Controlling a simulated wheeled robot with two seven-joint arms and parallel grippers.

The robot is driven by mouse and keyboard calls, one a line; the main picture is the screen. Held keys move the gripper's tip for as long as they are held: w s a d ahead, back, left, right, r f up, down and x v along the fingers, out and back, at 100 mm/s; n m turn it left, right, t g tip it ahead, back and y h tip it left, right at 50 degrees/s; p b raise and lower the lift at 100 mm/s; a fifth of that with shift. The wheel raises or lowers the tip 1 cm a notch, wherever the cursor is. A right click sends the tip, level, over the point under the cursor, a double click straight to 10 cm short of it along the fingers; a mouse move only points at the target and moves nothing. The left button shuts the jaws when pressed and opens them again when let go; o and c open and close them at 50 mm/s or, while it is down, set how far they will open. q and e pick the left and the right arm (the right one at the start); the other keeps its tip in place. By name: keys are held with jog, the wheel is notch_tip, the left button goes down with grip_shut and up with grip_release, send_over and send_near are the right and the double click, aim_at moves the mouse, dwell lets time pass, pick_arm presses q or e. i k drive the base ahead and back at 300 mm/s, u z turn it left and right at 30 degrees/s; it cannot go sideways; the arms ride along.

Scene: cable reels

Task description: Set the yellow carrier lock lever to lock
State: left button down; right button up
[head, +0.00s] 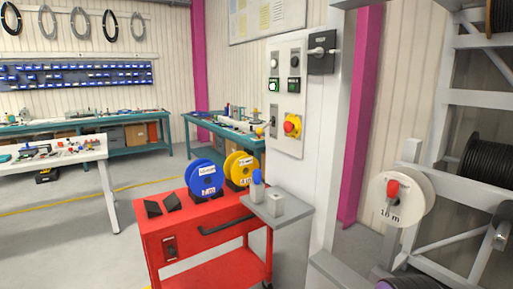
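No lever that I can surely call the yellow carrier lock lever shows in the head view. A yellow reel (238,168) with a white label stands on the red cart (190,228), just right of a blue reel (201,179). A white reel (416,197) marked "16 m" sits on the grey rack at the right, with a red lever-like part (393,189) at its hub. Its lock position cannot be told. Neither of my grippers is in view.
A grey post carries a control panel (287,138) with a red-and-yellow stop button (292,125) and a black switch box (321,52). A small grey shelf (276,209) juts over the cart's right side. The grey rack (473,97) fills the right. Floor is open at left.

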aim_at(259, 130)
jog(key=z, duration=0.2)
jog(key=k, duration=0.3)
jog(key=u, duration=0.95)
jog(key=i, duration=1.65)
jog(key=z, duration=0.5)
